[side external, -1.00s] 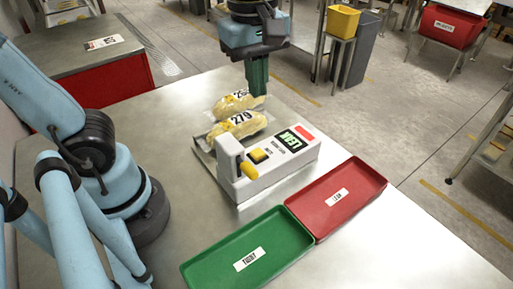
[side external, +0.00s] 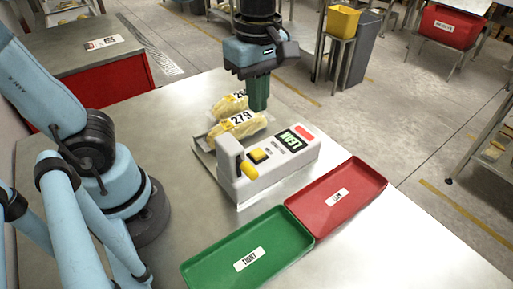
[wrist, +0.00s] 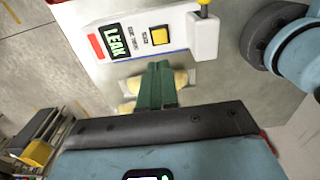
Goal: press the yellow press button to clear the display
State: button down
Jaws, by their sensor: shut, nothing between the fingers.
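The yellow press button (side external: 259,155) is a square on top of the white checkweigher box (side external: 285,165); it also shows in the wrist view (wrist: 159,36). Beside it the green display (side external: 291,140) reads "LEAK", and so it does in the wrist view (wrist: 115,42). My gripper (side external: 259,108) is shut and empty, pointing down above the packs behind the box, apart from the button. In the wrist view its green fingers (wrist: 158,66) point toward the box's edge near the button.
Two yellowish packs, the nearer one marked 279 (side external: 238,125), lie on the plate behind the box. A yellow-knobbed lever (side external: 249,170) stands at the box's left end. A green tray (side external: 215,262) and a red tray (side external: 365,185) lie in front.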

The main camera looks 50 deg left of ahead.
aim_at(258, 151)
jog(key=shift+f, duration=5.15)
jog(key=shift+f, duration=1)
jog(key=shift+w+r, duration=0.1)
notch_tip(258, 151, up, 9)
jog(key=shift+f, duration=0.2)
jog(key=w+a+f+m+t, duration=0.1)
jog(key=a+m+t, duration=0.5)
jog(key=m, duration=1.2)
jog(key=shift+w+a+f+t, duration=0.2)
jog(key=shift+w+t, duration=0.15)
jog(key=shift+t, duration=0.25)
